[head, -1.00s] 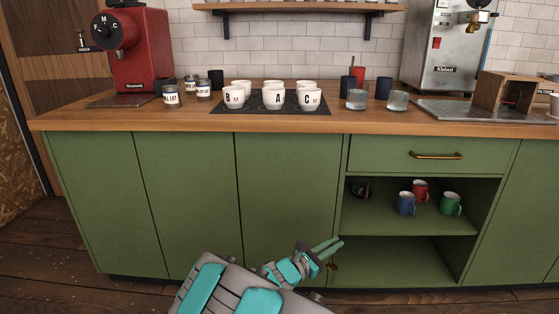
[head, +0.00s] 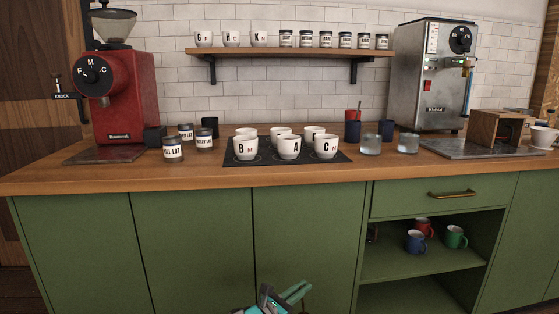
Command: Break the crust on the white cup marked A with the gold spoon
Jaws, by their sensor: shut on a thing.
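The white cup marked A (head: 289,148) stands upright in the middle of the front row on a dark mat (head: 266,159) on the counter. White cup B (head: 245,148) is to its left and white cup C (head: 326,147) to its right. I cannot see into cup A well enough to tell its crust. My gripper (head: 297,291) is at the bottom edge, low in front of the green cabinet, well below and apart from the cups. It is shut; the gold spoon in it is hardly visible now, its lower part out of frame.
More white cups (head: 281,134) stand behind the front row. Two clear glasses (head: 370,145) are right of the mat; labelled jars (head: 173,149) and a red grinder (head: 120,95) are left. The wooden counter edge (head: 200,181) lies between my gripper and the cups. A shelf (head: 290,52) hangs above.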

